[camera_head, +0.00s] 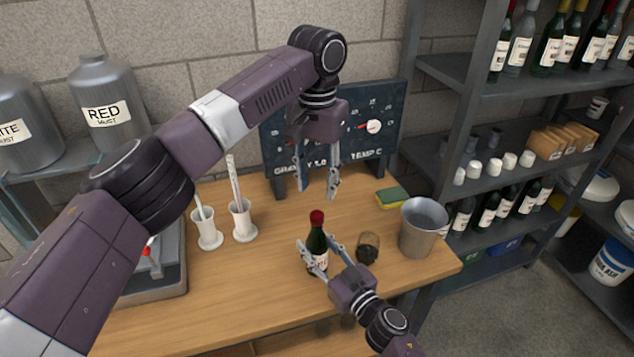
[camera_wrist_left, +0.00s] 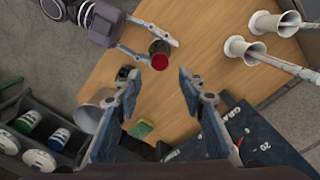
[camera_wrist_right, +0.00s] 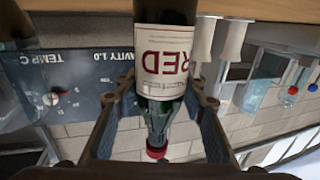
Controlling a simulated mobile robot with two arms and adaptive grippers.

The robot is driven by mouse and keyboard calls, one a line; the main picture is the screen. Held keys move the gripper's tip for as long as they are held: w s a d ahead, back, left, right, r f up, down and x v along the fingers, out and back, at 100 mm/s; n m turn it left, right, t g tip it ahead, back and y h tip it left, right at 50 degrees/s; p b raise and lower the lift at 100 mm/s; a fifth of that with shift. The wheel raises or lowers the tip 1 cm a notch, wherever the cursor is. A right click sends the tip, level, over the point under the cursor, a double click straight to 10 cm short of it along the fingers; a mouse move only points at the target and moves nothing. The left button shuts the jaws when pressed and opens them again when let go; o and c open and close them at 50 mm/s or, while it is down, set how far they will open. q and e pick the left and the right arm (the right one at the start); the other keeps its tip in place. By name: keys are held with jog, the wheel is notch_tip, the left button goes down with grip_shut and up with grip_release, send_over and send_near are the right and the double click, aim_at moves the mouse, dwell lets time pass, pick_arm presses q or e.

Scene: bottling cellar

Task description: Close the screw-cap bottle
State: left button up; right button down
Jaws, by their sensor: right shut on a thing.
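The dark green bottle (camera_head: 318,240) stands upright near the table's front edge; its label reads "RED" in the right wrist view (camera_wrist_right: 165,60). A red cap (camera_head: 317,216) sits on top of its neck; it also shows in the left wrist view (camera_wrist_left: 160,62). How tightly the cap is seated I cannot tell. My right gripper (camera_head: 315,243) is shut on the bottle's body, a finger on each side. My left gripper (camera_head: 318,190) points down above and behind the bottle, open and empty, its fingertips apart from the cap.
A dark glass jar (camera_head: 367,248) and a metal bucket (camera_head: 423,226) stand right of the bottle. A sponge (camera_head: 392,197) lies behind. Two white cylinders (camera_head: 243,220) stand left. A dark gauge board (camera_head: 375,128) stands at the back, close behind my left gripper.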

aim_at(317, 214)
pick_arm(q)
notch_tip(317, 214, down, 8)
jog(key=shift+r, duration=0.1)
dwell(0.4)
grip_shut()
jog(key=shift+o, duration=0.7)
grip_release()
notch_tip(317, 214, up, 12)
